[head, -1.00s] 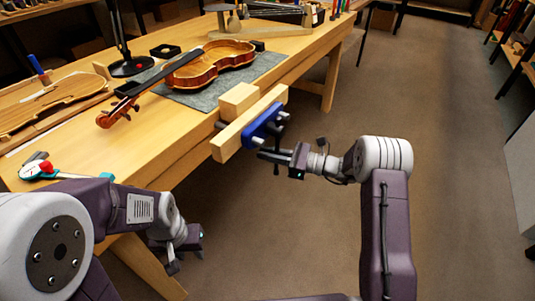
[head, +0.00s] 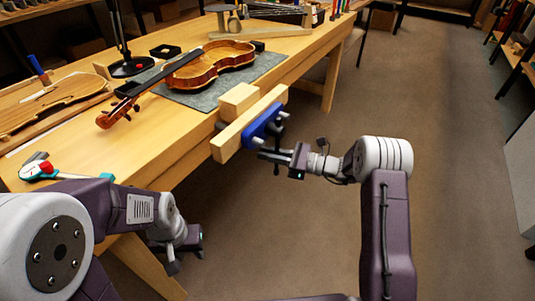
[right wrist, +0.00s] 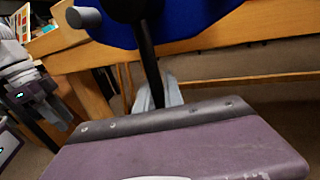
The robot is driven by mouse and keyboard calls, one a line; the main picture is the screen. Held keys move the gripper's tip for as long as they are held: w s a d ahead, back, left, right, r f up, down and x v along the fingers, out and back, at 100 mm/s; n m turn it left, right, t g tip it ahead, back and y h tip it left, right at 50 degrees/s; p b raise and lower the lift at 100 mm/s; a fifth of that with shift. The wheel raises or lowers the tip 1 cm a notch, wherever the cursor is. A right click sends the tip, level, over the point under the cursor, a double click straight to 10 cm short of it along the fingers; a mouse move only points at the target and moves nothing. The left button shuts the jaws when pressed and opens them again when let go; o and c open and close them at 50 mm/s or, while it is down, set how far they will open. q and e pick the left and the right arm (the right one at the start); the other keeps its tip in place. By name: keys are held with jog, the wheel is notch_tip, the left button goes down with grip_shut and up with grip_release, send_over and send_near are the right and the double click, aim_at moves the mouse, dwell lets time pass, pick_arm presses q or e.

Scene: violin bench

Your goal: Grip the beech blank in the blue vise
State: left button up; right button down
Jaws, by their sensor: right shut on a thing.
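The beech blank (head: 239,99) is a pale block standing in the vise between the bench edge and the long wooden front jaw (head: 245,128). Whether both faces of the gap touch it, I cannot tell. The blue vise (head: 262,122) body sits on the outer side of that jaw; it also shows in the right wrist view (right wrist: 195,22). My right gripper (head: 268,155) is shut on the dark vise handle (right wrist: 147,55), in front of the blue body. My left gripper (head: 189,240) hangs low beside the bench, away from the vise; its fingers are not clear.
A violin (head: 205,68) lies on a grey mat (head: 258,72) on the bench (head: 105,140), behind the vise. Open floor lies right of the bench.

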dwell(0.5)
jog(key=shift+s+a+r+m+t+y+p, duration=0.3)
jog(key=shift+s+a+m+p, duration=0.35)
jog(key=shift+m+p, duration=0.8)
jog(key=shift+s+a+r+m+t+y+p, duration=0.1)
jog(key=shift+s+a+r+m+t+p, duration=0.25)
jog(key=shift+s+m+p, duration=1.05)
jog(key=shift+s+a+r+m+t+y+p, duration=0.2)
jog(key=shift+a+r+m+p, duration=0.4)
jog(key=shift+p, duration=1.55)
jog(key=shift+f+m, duration=0.25)
jog(key=shift+m, duration=0.1)
jog(key=c, duration=1.5)
grip_release()
jog(key=shift+o, duration=0.2)
jog(key=shift+r, duration=0.1)
